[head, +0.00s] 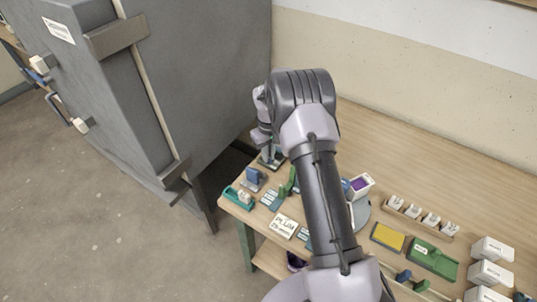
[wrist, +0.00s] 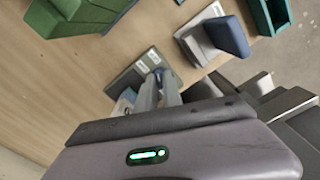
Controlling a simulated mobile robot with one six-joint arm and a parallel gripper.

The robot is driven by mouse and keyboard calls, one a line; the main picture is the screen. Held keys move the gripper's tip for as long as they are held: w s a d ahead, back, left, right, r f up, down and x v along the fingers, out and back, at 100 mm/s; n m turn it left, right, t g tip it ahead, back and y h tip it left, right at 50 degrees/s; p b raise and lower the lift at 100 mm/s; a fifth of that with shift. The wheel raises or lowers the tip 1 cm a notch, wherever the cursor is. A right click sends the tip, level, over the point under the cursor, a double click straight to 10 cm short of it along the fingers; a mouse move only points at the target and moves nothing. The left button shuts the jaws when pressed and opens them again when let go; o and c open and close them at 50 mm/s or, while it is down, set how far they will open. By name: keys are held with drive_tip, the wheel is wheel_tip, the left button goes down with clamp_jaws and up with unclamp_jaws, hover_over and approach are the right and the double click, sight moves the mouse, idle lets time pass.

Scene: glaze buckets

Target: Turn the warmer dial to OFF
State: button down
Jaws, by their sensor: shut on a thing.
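A flat dark grey-green panel (wrist: 128,80) with small white labels lies on the table below my gripper in the wrist view; I take it for the warmer's dial plate. My gripper (wrist: 161,79) is shut on a small bluish knob at this panel, mostly hidden between the fingers; I take it for the warmer dial. The dial's pointer and the label text cannot be read. In the head view my gripper (head: 268,156) is low over the same panel (head: 274,165), at the table's far left end beside the grey cabinet, partly hidden by my arm.
A blue block on a grey base (head: 253,177) and a teal tray (head: 236,198) stand close by. A green block (head: 288,183) and a PLUM card (head: 283,225) are nearer. The large grey cabinet (head: 205,85) borders the table's left end. The table behind my arm is clear.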

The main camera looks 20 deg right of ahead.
idle(0.3)
drive_tip(key=c, duration=1.5)
unclamp_jaws()
wheel_tip(320, 180, up, 18)
drive_tip(key=p, duration=0.5)
drive_tip(key=shift+f, duration=0.25)
